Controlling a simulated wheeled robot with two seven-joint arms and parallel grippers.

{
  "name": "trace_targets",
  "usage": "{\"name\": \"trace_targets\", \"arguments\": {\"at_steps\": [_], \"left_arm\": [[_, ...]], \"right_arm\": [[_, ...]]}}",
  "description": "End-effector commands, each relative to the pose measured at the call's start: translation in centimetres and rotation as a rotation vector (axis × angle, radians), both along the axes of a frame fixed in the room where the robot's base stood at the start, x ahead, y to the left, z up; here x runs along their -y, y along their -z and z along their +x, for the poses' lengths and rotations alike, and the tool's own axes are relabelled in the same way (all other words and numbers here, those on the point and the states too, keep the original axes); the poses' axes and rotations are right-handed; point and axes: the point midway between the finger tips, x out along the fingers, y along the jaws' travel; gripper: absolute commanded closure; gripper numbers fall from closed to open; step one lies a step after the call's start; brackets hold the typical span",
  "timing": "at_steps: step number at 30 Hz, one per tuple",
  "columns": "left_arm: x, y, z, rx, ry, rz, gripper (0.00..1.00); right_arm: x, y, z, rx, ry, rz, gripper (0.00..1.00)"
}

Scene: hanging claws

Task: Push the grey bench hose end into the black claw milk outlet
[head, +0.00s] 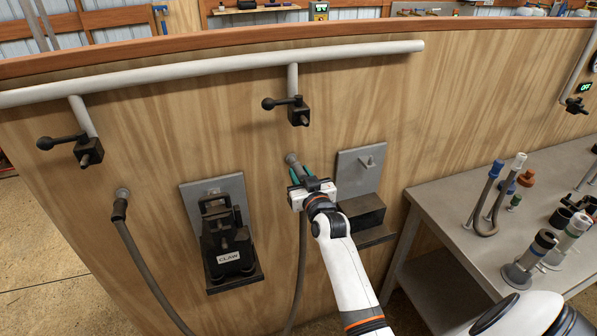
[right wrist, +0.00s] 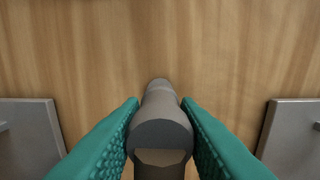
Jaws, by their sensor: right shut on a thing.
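My right gripper (head: 297,172) has green fingers and is at the wooden wall, between the two wall plates. It is shut on a grey hose end (right wrist: 160,110), which lies between the fingers in the right wrist view and points towards the wall. Its grey hose (head: 301,250) hangs down below the gripper. A grey tip (head: 292,158) shows just above the fingers; whether it touches a wall peg is unclear. The black claw (head: 226,238), labelled CLAW, sits on a bracket left of my gripper. I cannot make out its milk outlet. My left gripper is out of view.
A second grey hose (head: 143,262) hangs from a wall peg at left. A white pipe (head: 215,68) with black valves (head: 298,112) runs above. A grey plate (head: 360,172) with a dark box (head: 362,212) is at right. The metal bench (head: 448,206) holds several fittings.

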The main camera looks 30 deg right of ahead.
Motion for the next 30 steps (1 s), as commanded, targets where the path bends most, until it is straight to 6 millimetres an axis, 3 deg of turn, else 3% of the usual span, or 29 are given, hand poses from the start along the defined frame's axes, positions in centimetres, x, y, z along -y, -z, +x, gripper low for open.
{"name": "trace_targets", "arguments": {"at_steps": [23,24,29,30], "left_arm": [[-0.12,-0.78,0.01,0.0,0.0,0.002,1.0],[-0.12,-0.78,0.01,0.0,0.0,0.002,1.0],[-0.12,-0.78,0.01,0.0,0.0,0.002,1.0],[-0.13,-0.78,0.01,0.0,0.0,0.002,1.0]], "right_arm": [[-0.28,0.04,-1.04,-0.001,0.0,0.0,1.0],[-0.28,0.04,-1.04,-0.001,0.0,0.0,0.74],[-0.28,0.04,-1.03,-0.001,0.0,0.0,1.0],[-0.28,0.03,-1.03,-0.001,0.0,0.0,1.0]]}}
